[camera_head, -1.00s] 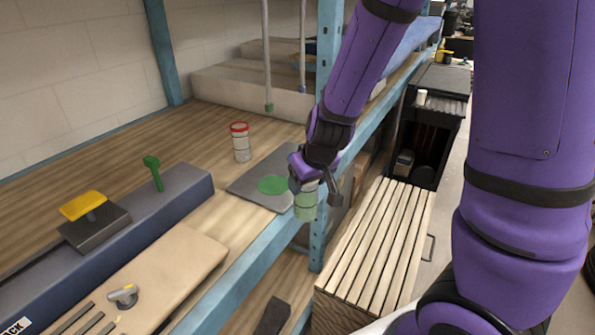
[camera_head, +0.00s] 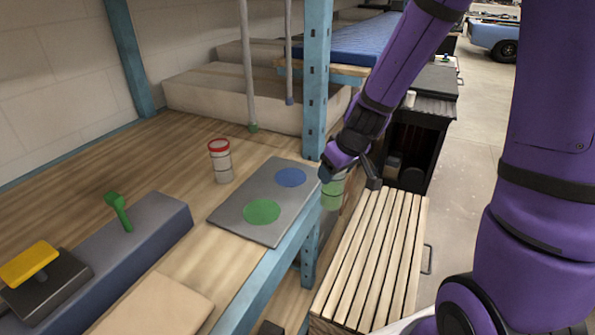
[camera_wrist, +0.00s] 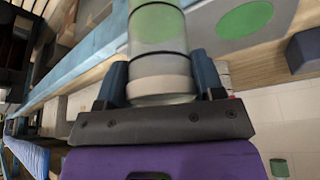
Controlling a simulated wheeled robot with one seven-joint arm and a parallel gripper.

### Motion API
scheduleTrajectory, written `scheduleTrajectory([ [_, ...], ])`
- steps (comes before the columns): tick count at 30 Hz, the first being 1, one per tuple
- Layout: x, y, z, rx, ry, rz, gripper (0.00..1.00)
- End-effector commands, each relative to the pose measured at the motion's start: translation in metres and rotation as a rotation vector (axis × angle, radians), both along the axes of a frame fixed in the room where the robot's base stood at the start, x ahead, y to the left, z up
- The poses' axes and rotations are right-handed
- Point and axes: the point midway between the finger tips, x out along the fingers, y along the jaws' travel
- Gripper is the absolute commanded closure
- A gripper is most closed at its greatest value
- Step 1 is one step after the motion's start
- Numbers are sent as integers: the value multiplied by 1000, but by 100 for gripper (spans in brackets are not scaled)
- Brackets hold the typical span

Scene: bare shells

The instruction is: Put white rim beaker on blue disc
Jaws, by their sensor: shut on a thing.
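My gripper (camera_head: 341,170) is shut on the white rim beaker (camera_head: 333,193), a clear vessel with green contents. In the wrist view the beaker (camera_wrist: 158,45) stands between the two fingers (camera_wrist: 162,82), its white rim close to the palm. The gripper hides its top in the head view. The blue disc (camera_head: 291,177) lies uncovered on the far part of a grey plate (camera_head: 240,226). The held beaker is to the right of the disc, apart from it, beside the shelf edge.
A green disc (camera_head: 262,212) lies on the plate's near part. A red-rimmed beaker (camera_head: 220,162) stands left of the plate. A blue shelf post (camera_head: 317,80) rises behind the plate. A slatted wooden crate (camera_head: 375,260) stands below at right.

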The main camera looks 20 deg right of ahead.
Motion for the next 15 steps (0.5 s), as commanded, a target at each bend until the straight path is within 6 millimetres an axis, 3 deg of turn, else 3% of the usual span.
scheduleTrajectory([
  [5, 11, 4, 0, 1, -2, 8, 75],
  [15, 60, 22, 0, -1, -1, 8, 75],
])
